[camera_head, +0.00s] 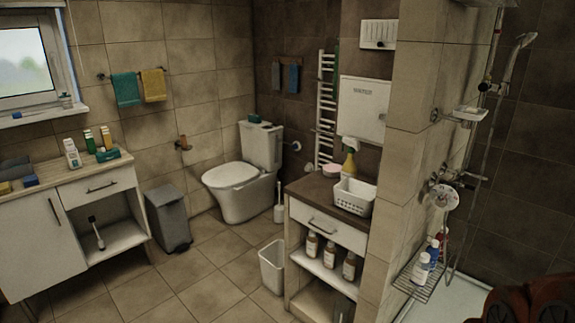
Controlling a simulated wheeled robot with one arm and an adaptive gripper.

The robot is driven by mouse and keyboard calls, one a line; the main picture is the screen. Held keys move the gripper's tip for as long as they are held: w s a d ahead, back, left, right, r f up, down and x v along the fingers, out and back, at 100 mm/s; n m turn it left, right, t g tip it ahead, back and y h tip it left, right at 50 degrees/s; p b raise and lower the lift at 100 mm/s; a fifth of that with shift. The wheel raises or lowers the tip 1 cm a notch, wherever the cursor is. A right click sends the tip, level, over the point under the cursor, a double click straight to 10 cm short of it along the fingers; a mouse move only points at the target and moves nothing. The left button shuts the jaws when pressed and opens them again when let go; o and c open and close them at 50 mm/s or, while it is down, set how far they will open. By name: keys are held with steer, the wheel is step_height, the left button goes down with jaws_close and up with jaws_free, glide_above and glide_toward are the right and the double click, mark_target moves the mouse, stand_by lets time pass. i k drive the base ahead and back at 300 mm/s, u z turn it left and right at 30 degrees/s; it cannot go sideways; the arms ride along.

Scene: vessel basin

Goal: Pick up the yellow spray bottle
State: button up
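The yellow spray bottle (349,164) stands upright on the dark top of the small cabinet (313,194), right of the picture's middle. It has a yellow body and a white and green spray head. A white basket (352,201) stands in front of it and may cover its lower part. A pink round item (331,170) sits just left of it. Dark reddish-brown parts show at the bottom right corner, but no gripper fingers can be made out.
A tiled wall edge (412,150) rises right of the cabinet, with the shower beyond. A white bin (271,267) stands on the floor left of the cabinet. The toilet (243,180) and grey bin (168,217) stand farther back. Tiled floor (200,275) is free in the middle.

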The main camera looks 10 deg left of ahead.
mark_target(349, 170)
steer(key=u, duration=0.45)
steer(key=k, duration=0.35)
steer(key=u, duration=1.05)
steer(key=k, duration=1)
steer(key=u, duration=0.55)
steer(key=i, duration=3)
steer(key=z, duration=0.55)
steer(key=i, duration=1.75)
steer(key=z, duration=1.6)
steer(key=i, duration=1.1)
steer(key=z, duration=1.35)
steer(key=i, duration=0.55)
steer(key=z, duration=0.15)
